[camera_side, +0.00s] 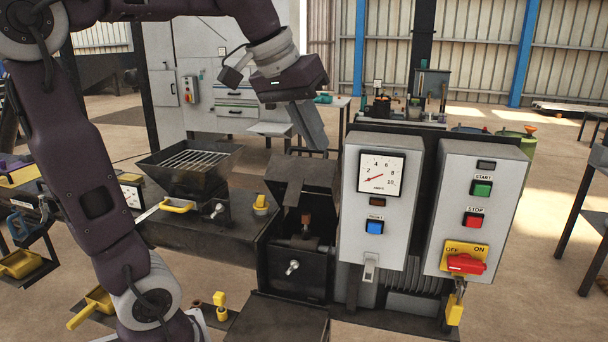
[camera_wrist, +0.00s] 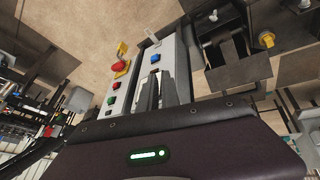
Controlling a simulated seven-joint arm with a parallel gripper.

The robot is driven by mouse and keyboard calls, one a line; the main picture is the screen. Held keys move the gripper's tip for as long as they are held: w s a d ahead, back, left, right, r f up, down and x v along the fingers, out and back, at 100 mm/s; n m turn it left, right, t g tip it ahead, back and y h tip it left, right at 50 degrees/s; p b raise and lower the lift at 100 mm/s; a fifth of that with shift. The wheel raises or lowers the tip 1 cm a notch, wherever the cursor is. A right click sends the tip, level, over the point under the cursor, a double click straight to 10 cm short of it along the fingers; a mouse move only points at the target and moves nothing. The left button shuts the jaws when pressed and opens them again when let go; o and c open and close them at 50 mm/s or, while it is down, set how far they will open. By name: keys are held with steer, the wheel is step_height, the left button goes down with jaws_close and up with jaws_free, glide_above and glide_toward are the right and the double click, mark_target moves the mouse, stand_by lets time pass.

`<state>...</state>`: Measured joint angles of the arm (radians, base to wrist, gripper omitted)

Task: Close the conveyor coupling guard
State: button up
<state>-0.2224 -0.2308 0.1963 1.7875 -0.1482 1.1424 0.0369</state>
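What looks like the coupling guard is a dark sloped metal hood (camera_side: 300,174) in the side view, left of the gauge box. It appears raised, since the housing (camera_side: 297,274) below is open at the front and a small reddish-brown part (camera_side: 305,220) shows inside. In the wrist view the dark open-looking housing (camera_wrist: 236,66) is at the upper right. My gripper (camera_side: 318,146) points down just above the hood in the side view; contact cannot be told. In the wrist view its fingers (camera_wrist: 150,92) overlap the grey control box. Their gap is unclear, and I see nothing held.
The gauge box (camera_side: 409,210) with a blue button stands close right of the hood. The start/stop box (camera_side: 492,160) with a red switch (camera_side: 466,264) is farther right. A hopper with a grate (camera_side: 190,160) and yellow handle (camera_side: 176,206) stand left.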

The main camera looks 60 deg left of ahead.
steer(key=w+a+r+n, duration=0.1)
steer(key=w+a, duration=0.2)
steer(key=a, duration=0.2)
steer(key=w+a+r+n+y, duration=0.1)
steer(key=w+a, duration=0.1)
steer(key=a, duration=0.3)
steer(key=w+a+r+n, duration=0.1)
steer(key=w+a, duration=0.2)
steer(key=a, duration=0.1)
steer(key=shift+w+a+y, duration=0.3)
steer(key=shift+w+a, duration=0.05)
steer(key=shift+a, duration=0.05)
jaws_close()
steer(key=n+g+y, duration=0.1)
steer(key=g+y, duration=0.1)
glide_above(301, 158)
step_height(301, 158, down, 5)
steer(key=x, duration=0.9)
steer(key=shift+a+f, duration=0.25)
steer(key=shift+a, duration=0.05)
steer(key=shift+s+d+f, duration=0.5)
steer(key=shift+s+d, duration=0.1)
steer(key=shift+d, duration=0.1)
steer(key=shift+s+d+f, duration=0.4)
steer(key=shift+s+f, duration=0.05)
steer(key=shift+f, duration=0.05)
